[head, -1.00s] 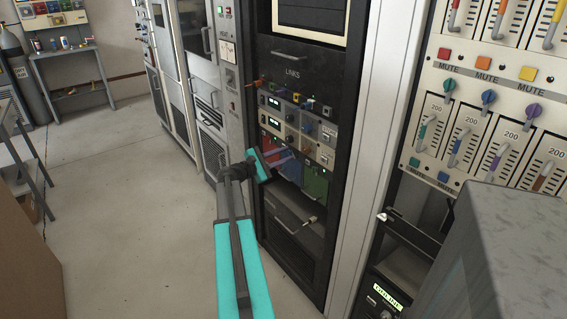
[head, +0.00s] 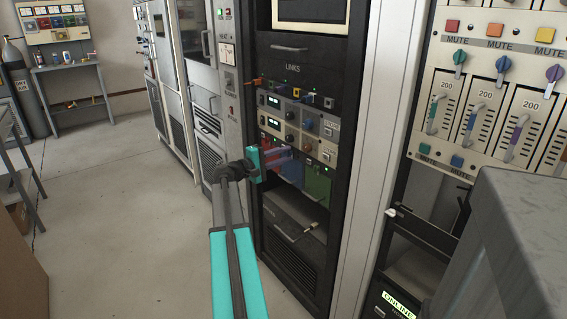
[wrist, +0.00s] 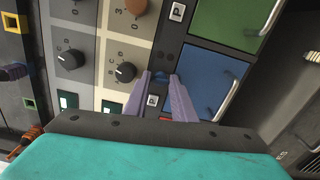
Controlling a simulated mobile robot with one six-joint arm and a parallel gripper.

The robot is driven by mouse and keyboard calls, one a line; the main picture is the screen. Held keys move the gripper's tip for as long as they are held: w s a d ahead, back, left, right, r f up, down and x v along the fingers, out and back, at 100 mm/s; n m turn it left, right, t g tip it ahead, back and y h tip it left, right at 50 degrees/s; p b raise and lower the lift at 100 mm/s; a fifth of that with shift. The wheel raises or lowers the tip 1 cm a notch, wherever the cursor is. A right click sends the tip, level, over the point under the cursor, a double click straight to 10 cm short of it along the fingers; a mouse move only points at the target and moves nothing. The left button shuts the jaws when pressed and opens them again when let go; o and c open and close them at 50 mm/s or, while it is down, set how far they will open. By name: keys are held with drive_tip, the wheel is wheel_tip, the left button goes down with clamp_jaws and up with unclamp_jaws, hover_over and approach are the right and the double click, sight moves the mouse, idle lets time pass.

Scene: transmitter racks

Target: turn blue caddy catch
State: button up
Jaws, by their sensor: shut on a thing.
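The blue caddy (wrist: 210,88) is a blue panel with a pale bar handle, in the rack under the LINKS label. It also shows in the head view (head: 294,173), partly behind my gripper. Its small dark blue catch (wrist: 158,76) sits on the dark strip beside the panel. My gripper (wrist: 161,76) has its two grey-purple fingertips on either side of the catch and is shut on it. Its fingers also reach the rack in the head view (head: 287,154). The catch's lower part is hidden between the fingers, and its exact angle is hard to tell.
A green caddy (wrist: 232,18) with a similar handle adjoins the blue one. Knobs, including a black one (wrist: 70,60) and a brown one (wrist: 136,6), are on panels beside the strip. A grey box (head: 520,235) fills the head view's lower right. Open floor (head: 120,220) lies left.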

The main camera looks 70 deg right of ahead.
drive_tip(key=shift+s+a+f+m+b, duration=0.1)
drive_tip(key=shift+s+f+m+b, duration=0.1)
drive_tip(key=shift+m+b, duration=0.4)
drive_tip(key=shift+r, duration=0.1)
drive_tip(key=o, duration=1.1)
drive_tip(key=shift+w, duration=0.1)
drive_tip(key=shift+c, duration=0.2)
drive_tip(key=shift+r, duration=0.1)
drive_tip(key=p+v, duration=0.1)
drive_tip(key=v, duration=1.2)
drive_tip(key=shift+w+a, duration=0.2)
drive_tip(key=shift+a, duration=0.15)
